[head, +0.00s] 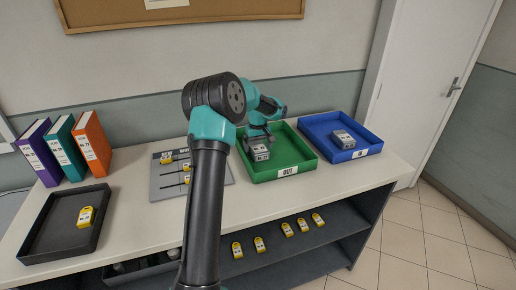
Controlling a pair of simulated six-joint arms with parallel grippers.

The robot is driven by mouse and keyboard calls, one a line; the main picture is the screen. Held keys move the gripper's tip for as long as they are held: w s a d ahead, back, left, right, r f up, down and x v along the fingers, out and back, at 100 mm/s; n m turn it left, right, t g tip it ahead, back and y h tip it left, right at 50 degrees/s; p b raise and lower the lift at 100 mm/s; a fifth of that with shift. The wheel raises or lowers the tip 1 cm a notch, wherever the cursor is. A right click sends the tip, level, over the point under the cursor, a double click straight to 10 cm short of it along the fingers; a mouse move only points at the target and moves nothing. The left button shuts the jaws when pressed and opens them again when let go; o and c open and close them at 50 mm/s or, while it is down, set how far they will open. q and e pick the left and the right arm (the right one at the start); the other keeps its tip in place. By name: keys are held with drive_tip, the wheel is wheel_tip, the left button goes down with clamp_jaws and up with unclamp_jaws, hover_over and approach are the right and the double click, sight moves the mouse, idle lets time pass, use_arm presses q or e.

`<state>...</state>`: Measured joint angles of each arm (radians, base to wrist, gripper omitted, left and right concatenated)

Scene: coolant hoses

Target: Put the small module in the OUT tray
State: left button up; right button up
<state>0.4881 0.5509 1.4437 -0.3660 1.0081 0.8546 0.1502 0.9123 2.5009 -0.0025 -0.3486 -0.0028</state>
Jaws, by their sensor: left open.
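A grey-white module (260,153) is at the left side of the green tray (290,170) labelled OUT. My left gripper (257,139) is open right at the top of this module; I cannot tell whether its fingers touch it. Another grey-white module (343,139) lies in the blue tray (338,157) to the right, whose label looks like IN. The two modules look alike in size here, so I cannot tell which is the small one. My right gripper is out of view.
A grey board (161,187) with yellow-ended items lies left of the green tray. A dark tray (40,245) with a yellow item (85,217) is at the left end, before three binders (62,147). Several yellow items (287,230) sit on the lower shelf.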

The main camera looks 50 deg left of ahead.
sight(258, 147)
use_arm(q)
wheel_tip(258, 147, up, 11)
idle(0.4)
drive_tip(key=shift+f, duration=0.1)
idle(0.4)
